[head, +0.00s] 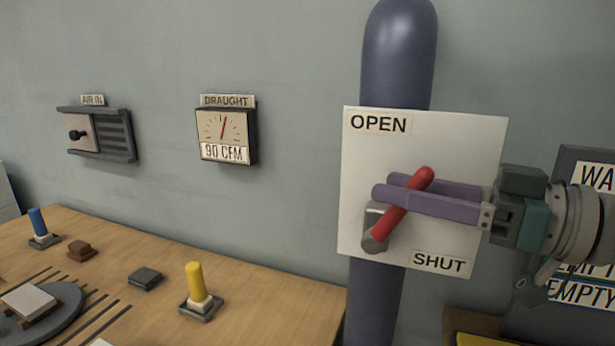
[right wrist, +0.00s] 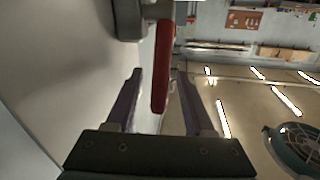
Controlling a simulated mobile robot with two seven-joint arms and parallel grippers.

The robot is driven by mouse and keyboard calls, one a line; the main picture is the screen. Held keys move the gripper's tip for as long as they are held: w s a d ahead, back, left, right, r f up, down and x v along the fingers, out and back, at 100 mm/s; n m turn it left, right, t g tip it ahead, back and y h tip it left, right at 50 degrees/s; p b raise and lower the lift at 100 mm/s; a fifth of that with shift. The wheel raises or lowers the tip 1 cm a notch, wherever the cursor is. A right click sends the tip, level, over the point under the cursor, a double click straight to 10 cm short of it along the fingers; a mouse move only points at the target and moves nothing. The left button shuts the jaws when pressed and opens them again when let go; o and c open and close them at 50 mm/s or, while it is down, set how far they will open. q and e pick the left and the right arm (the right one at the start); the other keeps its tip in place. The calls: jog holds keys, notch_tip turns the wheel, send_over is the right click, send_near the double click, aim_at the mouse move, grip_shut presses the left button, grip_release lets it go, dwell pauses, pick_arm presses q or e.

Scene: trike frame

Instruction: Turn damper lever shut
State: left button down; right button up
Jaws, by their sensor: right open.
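The damper lever (head: 404,202) is a red handle on a grey pivot (head: 375,232), in front of a white plate (head: 470,130) marked OPEN at the top left and SHUT at the bottom right. The lever tilts up and to the right from its pivot. My right gripper (head: 400,186) comes in from the right with its purple fingers open, one on each side of the red handle. In the right wrist view the lever (right wrist: 162,65) stands between the open fingers (right wrist: 160,75), with a gap visible on the left. My left gripper is not in view.
A dark blue pipe (head: 400,50) runs vertically behind the plate. A draught gauge (head: 226,135) reading 90 CFM and an air-in slider (head: 98,134) are on the wall. A wooden table (head: 255,290) at lower left holds a yellow peg (head: 196,282) and a blue peg (head: 38,222).

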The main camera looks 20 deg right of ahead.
jog(key=shift+x, duration=1.35)
jog(key=shift+c, duration=0.3)
grip_shut()
